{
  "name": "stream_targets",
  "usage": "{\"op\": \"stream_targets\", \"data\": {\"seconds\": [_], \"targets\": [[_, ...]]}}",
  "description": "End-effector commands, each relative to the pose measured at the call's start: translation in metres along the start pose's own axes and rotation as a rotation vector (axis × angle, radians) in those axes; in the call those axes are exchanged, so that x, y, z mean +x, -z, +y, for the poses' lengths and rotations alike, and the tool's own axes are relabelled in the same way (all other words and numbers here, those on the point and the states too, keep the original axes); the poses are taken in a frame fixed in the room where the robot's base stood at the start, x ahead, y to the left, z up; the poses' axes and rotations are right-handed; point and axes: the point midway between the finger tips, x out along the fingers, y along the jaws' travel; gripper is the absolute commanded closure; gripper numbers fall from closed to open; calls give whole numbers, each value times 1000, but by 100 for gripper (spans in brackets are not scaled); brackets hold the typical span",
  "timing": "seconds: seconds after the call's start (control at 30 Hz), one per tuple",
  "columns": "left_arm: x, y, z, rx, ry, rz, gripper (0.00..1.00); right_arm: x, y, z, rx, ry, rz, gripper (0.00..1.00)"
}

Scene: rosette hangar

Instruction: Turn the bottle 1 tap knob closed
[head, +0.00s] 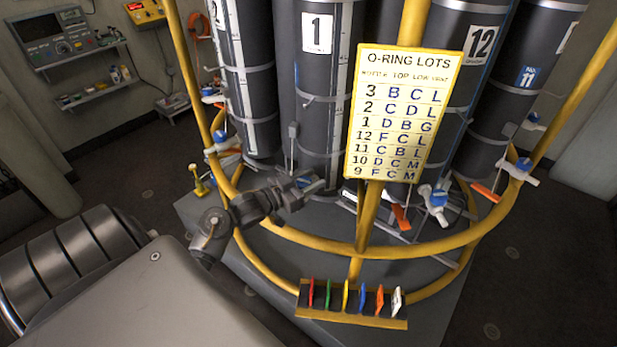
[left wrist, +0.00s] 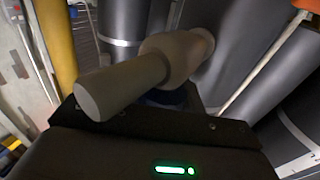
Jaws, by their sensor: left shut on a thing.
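Bottle 1 is the dark grey cylinder (head: 315,90) with a white "1" label, standing behind the yellow ring frame. My left gripper (head: 307,184) reaches in from the left to the foot of bottle 1, at its tap. It is shut on the tap knob, which it mostly hides; a bit of blue shows at the jaws. In the left wrist view the grey tap body (left wrist: 130,85) lies across just beyond my dark jaws, with a dark blue part under it between them. I cannot tell the knob's exact angle. My right gripper is not in view.
A yellow "O-ring lots" board (head: 403,110) hangs right of bottle 1. The yellow ring rail (head: 330,243) curves in front of the bottles. Other taps with blue knobs (head: 437,198) sit around it. A rack of coloured tags (head: 352,310) is at the front.

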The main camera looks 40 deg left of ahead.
Motion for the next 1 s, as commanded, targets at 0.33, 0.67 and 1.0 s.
{"op": "stream_targets", "data": {"seconds": [0.33, 0.67, 1.0], "targets": [[-1, 1, 0, -2, -35, 2, 84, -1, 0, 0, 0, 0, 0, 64], [-1, 1, 0, -2, -34, 1, 39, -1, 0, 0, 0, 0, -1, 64], [-16, -3, -1, 1, -33, -2, 39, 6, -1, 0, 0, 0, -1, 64]]}}
